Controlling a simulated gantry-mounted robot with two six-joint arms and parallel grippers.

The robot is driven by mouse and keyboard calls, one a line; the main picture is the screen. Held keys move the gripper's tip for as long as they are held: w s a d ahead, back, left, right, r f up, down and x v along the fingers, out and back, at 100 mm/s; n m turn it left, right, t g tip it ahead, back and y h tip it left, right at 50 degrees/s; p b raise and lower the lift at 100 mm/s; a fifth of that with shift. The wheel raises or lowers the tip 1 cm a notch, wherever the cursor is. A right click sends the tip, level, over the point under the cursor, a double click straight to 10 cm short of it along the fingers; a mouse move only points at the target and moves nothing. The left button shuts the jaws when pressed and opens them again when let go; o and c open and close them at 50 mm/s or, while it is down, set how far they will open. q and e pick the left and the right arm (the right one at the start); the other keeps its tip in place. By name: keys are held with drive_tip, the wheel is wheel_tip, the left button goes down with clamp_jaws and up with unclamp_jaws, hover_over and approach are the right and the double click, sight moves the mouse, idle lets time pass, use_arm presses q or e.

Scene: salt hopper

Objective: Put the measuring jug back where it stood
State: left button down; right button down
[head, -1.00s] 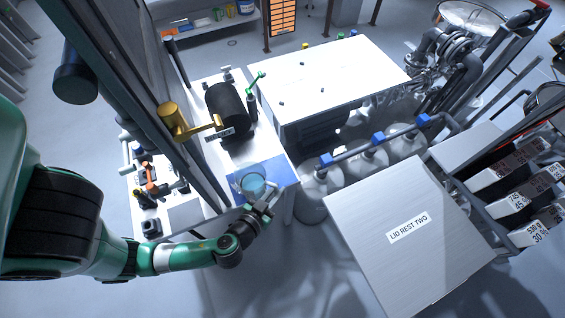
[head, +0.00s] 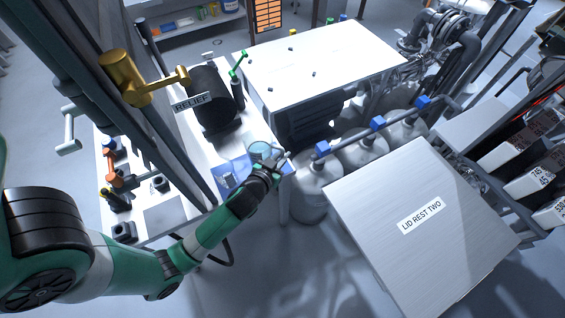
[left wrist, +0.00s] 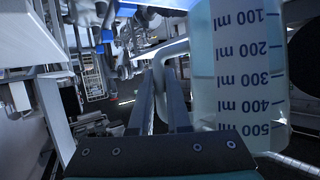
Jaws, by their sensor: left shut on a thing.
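The clear measuring jug (head: 261,149) with a pale blue tint shows at the back edge of the blue mat (head: 228,171) on the white bench. In the left wrist view the jug (left wrist: 238,65) fills the right side, its millilitre marks upside down. My left gripper (head: 279,164) is shut on the jug's handle. In the left wrist view the fingers of my left gripper (left wrist: 160,105) lie at the handle (left wrist: 166,52). I cannot tell whether the jug's base touches the bench. The arm hides part of the mat. My right gripper is not in view.
A black drum labelled RELIEF (head: 212,108) and a brass lever (head: 140,82) stand left of the jug. A pale cabinet (head: 320,65) is behind. White tanks with blue caps (head: 316,178) and the LID REST TWO plate (head: 415,225) are to the right.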

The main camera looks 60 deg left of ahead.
use_arm(q)
drive_tip(key=shift+w+a+f+b, duration=0.15)
drive_tip(key=shift+f+b, duration=0.75)
drive_tip(key=shift+f, duration=0.95)
drive_tip(key=shift+f, duration=0.15)
drive_tip(key=c, duration=0.9)
unclamp_jaws()
drive_tip(key=shift+r, duration=0.3)
drive_tip(key=p+v, duration=0.1)
drive_tip(key=v, duration=1.1)
